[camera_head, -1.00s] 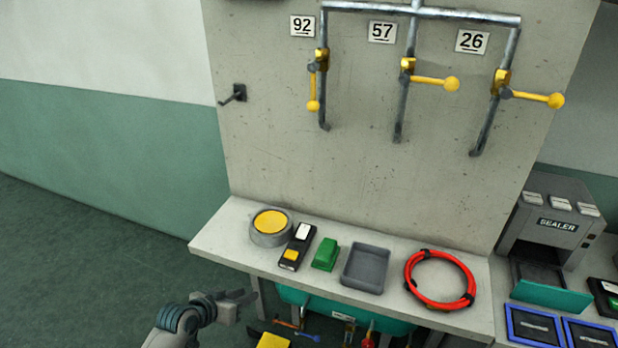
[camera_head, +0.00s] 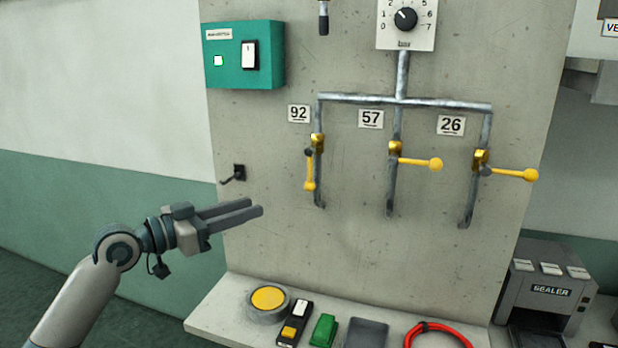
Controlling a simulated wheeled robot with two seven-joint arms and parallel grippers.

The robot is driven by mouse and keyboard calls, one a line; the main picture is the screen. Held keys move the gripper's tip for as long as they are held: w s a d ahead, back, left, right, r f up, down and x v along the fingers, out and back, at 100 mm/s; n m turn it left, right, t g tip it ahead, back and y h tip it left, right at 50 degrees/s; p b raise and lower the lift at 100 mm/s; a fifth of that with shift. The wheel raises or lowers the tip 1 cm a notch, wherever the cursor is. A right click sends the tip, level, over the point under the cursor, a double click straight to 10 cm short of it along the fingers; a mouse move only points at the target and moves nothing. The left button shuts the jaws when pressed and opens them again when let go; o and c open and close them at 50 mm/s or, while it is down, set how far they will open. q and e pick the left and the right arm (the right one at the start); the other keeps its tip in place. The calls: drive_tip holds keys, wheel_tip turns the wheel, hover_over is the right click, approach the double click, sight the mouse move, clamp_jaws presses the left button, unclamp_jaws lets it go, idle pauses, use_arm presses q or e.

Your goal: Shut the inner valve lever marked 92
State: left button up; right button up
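The yellow lever marked 92 (camera_head: 309,173) is on the left pipe of the wall panel, under the plate reading 92 (camera_head: 299,113). It hangs down, roughly in line with its pipe. The lever marked 57 (camera_head: 420,162) and the lever marked 26 (camera_head: 515,174) point out to the right, across their pipes. My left gripper (camera_head: 256,207) is left of lever 92 and a little lower in the picture, apart from it. Its two fingers point right, look slightly apart and hold nothing. My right gripper is not in view.
A green switch box (camera_head: 243,54) and a dial (camera_head: 405,18) are above. The shelf (camera_head: 222,318) below carries a yellow button, a remote, a green block, a grey tray and a red cable.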

use_arm(q)
drive_tip(key=r, duration=0.3)
drive_tip(key=shift+s+r+m+h, duration=0.2)
drive_tip(key=shift+m+h, duration=0.1)
drive_tip(key=shift+h, duration=0.1)
drive_tip(key=p, duration=0.8)
approach(310, 180)
drive_tip(key=x, duration=0.6)
drive_tip(key=r+x, duration=0.1)
drive_tip(key=x, duration=0.2)
drive_tip(key=shift+w+r, duration=0.1)
drive_tip(key=shift+w, duration=0.2)
drive_tip(key=shift+w+d, duration=0.3)
drive_tip(key=shift+d, duration=0.1)
drive_tip(key=shift+c, duration=0.3)
clamp_jaws()
